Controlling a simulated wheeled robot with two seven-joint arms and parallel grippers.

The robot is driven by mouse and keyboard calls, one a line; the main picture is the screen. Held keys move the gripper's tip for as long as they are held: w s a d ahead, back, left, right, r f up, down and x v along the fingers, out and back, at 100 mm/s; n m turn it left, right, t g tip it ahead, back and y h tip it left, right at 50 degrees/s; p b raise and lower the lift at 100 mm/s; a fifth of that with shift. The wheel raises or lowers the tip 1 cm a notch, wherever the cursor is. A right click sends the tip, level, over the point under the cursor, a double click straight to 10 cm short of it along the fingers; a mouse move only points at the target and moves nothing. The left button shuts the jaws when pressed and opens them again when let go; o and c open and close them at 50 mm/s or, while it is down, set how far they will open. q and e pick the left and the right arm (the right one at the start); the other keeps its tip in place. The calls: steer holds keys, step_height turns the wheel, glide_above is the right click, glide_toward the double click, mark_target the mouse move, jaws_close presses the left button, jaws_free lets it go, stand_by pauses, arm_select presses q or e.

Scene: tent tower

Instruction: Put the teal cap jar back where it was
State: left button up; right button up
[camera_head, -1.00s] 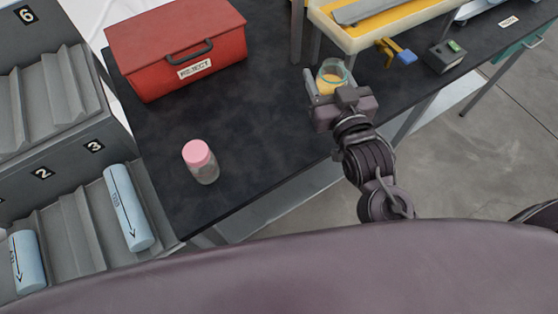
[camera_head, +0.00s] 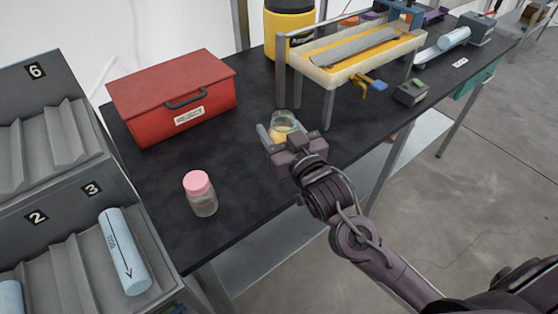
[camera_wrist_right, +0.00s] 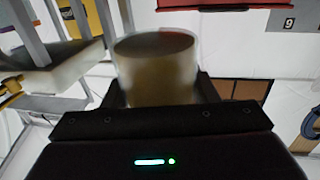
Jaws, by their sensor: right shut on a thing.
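A jar with a greenish-teal top and yellow-orange contents (camera_head: 284,128) is at the middle of the head view, over the dark table (camera_head: 240,150). My right gripper (camera_head: 279,137) is shut on it, with a finger showing at its left side. The jar looks upright. I cannot tell whether its bottom touches the table. In the right wrist view the jar (camera_wrist_right: 157,72) is blurred and stands between the fingers, its contents brownish. My left gripper is not in view.
A pink-capped jar (camera_head: 200,194) stands near the table's front left. A red box (camera_head: 172,97) is behind it. A grey rack (camera_head: 70,215) with blue cylinders is at left. Table between pink-capped jar and gripper is clear.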

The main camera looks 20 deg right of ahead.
step_height(320, 180, down, 5)
steer(key=shift+a+r, duration=0.1)
steer(key=shift+r, duration=0.1)
step_height(320, 180, down, 5)
steer(key=shift+r, duration=0.2)
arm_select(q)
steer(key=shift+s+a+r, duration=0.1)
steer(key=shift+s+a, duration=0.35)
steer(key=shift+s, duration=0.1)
arm_select(e)
steer(key=shift+f, duration=0.15)
steer(key=o, duration=1.1)
steer(key=shift+o, duration=0.2)
